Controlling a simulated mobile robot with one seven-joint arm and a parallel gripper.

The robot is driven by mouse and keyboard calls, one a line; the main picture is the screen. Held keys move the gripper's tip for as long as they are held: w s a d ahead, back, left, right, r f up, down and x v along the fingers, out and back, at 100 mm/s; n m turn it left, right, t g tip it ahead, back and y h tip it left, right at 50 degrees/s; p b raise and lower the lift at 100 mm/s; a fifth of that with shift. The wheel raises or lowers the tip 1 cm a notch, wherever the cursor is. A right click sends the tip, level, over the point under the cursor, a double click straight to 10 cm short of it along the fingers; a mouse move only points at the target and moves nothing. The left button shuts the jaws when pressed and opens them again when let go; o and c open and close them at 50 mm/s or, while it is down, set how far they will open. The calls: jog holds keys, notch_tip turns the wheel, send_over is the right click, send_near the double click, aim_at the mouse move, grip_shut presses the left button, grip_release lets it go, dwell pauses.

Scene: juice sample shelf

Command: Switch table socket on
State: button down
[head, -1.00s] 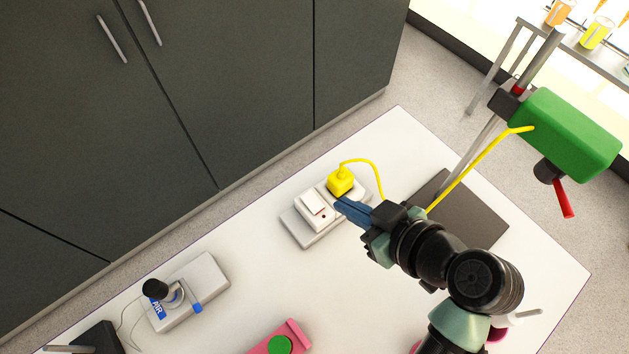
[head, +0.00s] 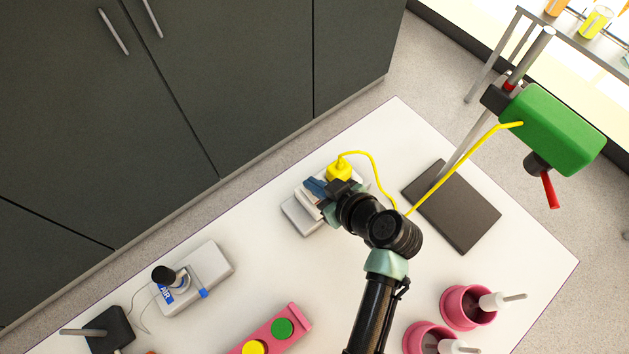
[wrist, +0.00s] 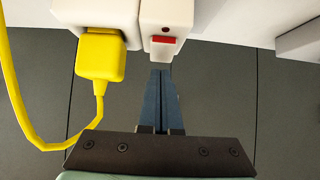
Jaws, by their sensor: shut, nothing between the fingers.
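The table socket (head: 297,218) is a white box on the table, partly hidden behind my gripper in the head view. Its switch (wrist: 161,17) fills the top middle of the wrist view, white with a dark red dot and a bright red strip at its lower edge. A yellow plug (head: 338,171) sits in the socket and also shows in the wrist view (wrist: 101,58), left of the switch. My gripper (head: 315,186) is over the socket. Its blue fingers (wrist: 160,72) are shut, empty, tips just below the red strip; contact cannot be told.
A yellow cable (head: 375,165) runs from the plug to a green stirrer motor (head: 553,128) on a stand with a dark base (head: 452,207). A grey device (head: 200,275), a pink button box (head: 272,330) and pink pots (head: 467,307) stand on the table. Dark cabinets (head: 230,80) lie behind.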

jog(key=shift+f, duration=0.4)
jog(key=shift+w+a, duration=0.1)
jog(key=shift+f+g+p, duration=0.1)
jog(key=shift+g+p, duration=0.2)
jog(key=shift+p, duration=0.15)
jog(key=shift+f, duration=0.15)
jog(key=shift+w, duration=0.1)
jog(key=shift+w+a+b, duration=0.3)
jog(key=shift+w+a, duration=0.2)
jog(key=shift+w, duration=0.1)
jog(key=shift+r, duration=0.2)
